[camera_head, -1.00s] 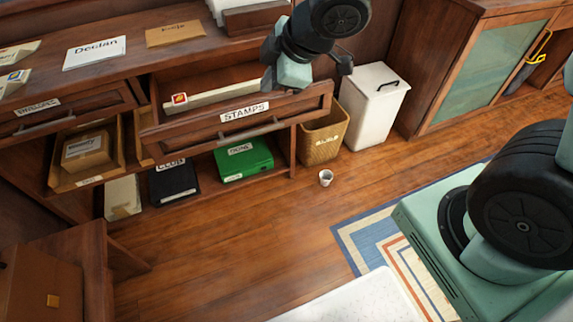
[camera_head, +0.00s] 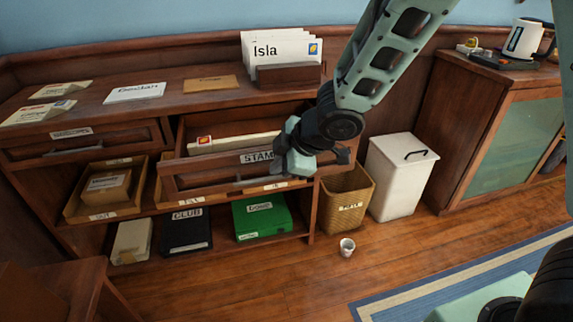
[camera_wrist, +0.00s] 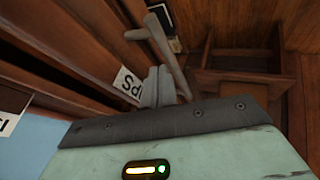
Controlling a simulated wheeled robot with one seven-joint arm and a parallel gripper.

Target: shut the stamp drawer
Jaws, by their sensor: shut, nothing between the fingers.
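The stamp drawer (camera_head: 215,177) stands open in the wood desk in the head view. Its label reads STAM, the rest hidden by my gripper. A cream strip and a small red-and-yellow stamp (camera_head: 204,141) show inside. My gripper (camera_head: 284,164) is at the right part of the drawer front, overlapping it in the head view. In the wrist view, my shut, empty fingers (camera_wrist: 160,86) are close to the drawer label (camera_wrist: 129,84) and the pale handle (camera_wrist: 163,42). I cannot tell whether they touch the front.
A wicker basket (camera_head: 345,204), a white bin (camera_head: 398,182) and a small cup (camera_head: 347,247) stand on the floor to the right. Below are an open tray (camera_head: 131,208), a black box (camera_head: 186,233) and a green box (camera_head: 262,219).

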